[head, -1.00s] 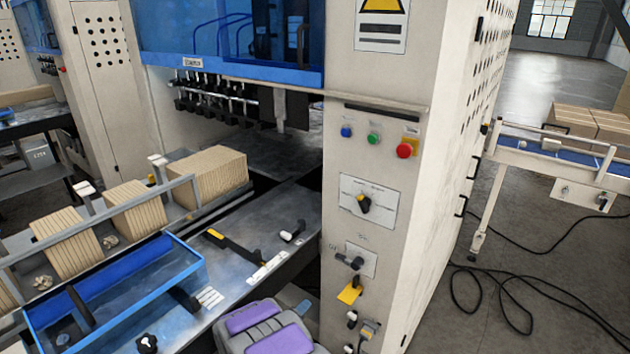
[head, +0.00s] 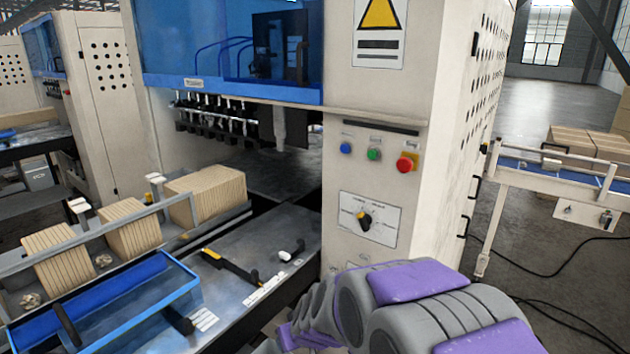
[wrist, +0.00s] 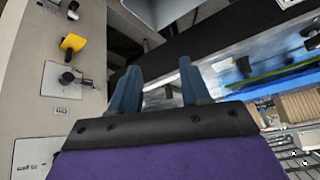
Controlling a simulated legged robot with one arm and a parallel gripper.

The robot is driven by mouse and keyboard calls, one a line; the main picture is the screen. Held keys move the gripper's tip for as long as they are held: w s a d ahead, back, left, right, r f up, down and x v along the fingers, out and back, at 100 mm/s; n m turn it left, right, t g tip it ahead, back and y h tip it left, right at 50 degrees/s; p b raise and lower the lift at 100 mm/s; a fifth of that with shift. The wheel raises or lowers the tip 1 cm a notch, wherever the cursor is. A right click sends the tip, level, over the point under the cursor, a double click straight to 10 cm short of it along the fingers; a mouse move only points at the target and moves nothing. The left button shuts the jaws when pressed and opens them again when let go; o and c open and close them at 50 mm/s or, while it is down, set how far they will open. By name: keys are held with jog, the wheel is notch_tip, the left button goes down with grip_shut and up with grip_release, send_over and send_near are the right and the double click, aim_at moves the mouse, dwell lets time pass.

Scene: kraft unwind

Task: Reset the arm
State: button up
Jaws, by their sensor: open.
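My grey and purple arm (head: 400,305) rises from the bottom of the head view, in front of the lower part of the control panel. My gripper (wrist: 157,85) shows in the wrist view with its two blue fingers apart and nothing between them. It is beside the cream machine panel, which carries a yellow tag or lock (wrist: 73,43) and a dark switch (wrist: 68,79). In the head view my arm hides that lower part of the panel, and the fingers cannot be made out there.
The cream cabinet (head: 375,120) has blue, green and red buttons and a rotary selector (head: 364,218). A blue tray (head: 110,290) and bundles of kraft board (head: 208,195) are on the left. A conveyor (head: 560,175) stands at the right, with cables on the floor.

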jog(key=s+d+r+m+g+h+b, duration=0.1)
jog(key=s+d+g, duration=0.1)
jog(key=s+d, duration=0.4)
jog(key=s+d+r+m+g+h+b, duration=0.1)
jog(key=s+d, duration=0.5)
jog(key=s, duration=1)
jog(key=s+d+r+m+g+h+b, duration=0.1)
jog(key=s+d+m+g, duration=0.2)
jog(key=s+d, duration=0.4)
jog(key=s+g, duration=0.1)
jog(key=s, duration=0.4)
jog(key=shift+a+r, duration=0.1)
